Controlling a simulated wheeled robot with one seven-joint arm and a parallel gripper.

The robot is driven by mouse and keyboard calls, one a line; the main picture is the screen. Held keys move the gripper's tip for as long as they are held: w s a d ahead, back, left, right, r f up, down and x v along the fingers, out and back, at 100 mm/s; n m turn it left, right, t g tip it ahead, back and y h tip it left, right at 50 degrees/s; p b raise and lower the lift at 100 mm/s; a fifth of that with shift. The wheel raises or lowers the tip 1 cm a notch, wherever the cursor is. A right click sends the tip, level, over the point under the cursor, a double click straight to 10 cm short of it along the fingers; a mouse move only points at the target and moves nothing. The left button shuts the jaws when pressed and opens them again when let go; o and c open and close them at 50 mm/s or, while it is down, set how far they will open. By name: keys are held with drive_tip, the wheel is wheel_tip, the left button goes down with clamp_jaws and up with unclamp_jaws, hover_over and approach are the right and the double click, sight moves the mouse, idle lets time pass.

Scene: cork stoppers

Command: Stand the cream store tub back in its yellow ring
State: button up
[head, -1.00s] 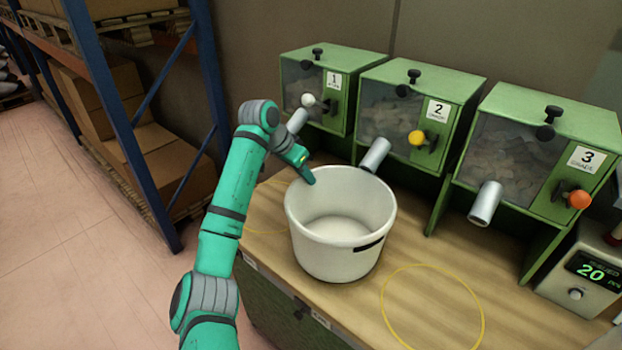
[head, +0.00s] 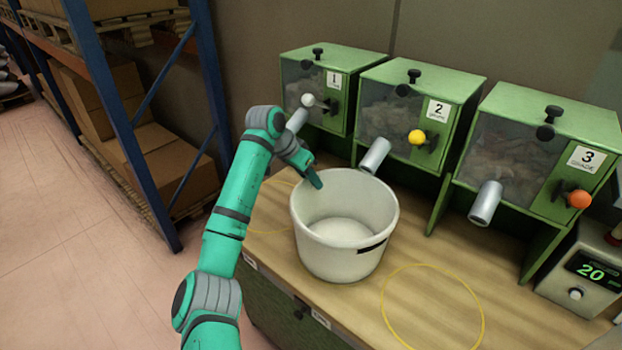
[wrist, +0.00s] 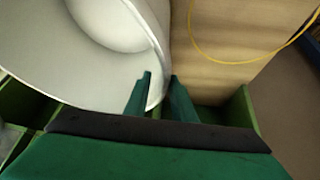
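The cream store tub (head: 335,262) is upright over the wooden bench top, between two thin yellow rings. One ring (head: 433,266) lies bare at the tub's right front; the other (head: 262,231) shows partly at its left, behind my arm. My gripper (head: 316,182) is at the tub's back-left rim. In the wrist view, the fingers of my gripper (wrist: 159,82) straddle the wall of the tub (wrist: 85,60), one inside and one outside, closed on it. A yellow ring (wrist: 232,62) lies on the wood beside it. Whether the tub touches the bench is unclear.
Green dispensers 1 (head: 335,58), 2 (head: 440,78) and 3 (head: 560,115) stand along the back, their metal spouts reaching toward the tub. A counter box (head: 585,275) reading 20 is at right. A blue rack (head: 150,150) stands left.

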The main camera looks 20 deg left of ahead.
drive_tip(key=v, duration=1.2)
drive_tip(key=shift+r, duration=0.15)
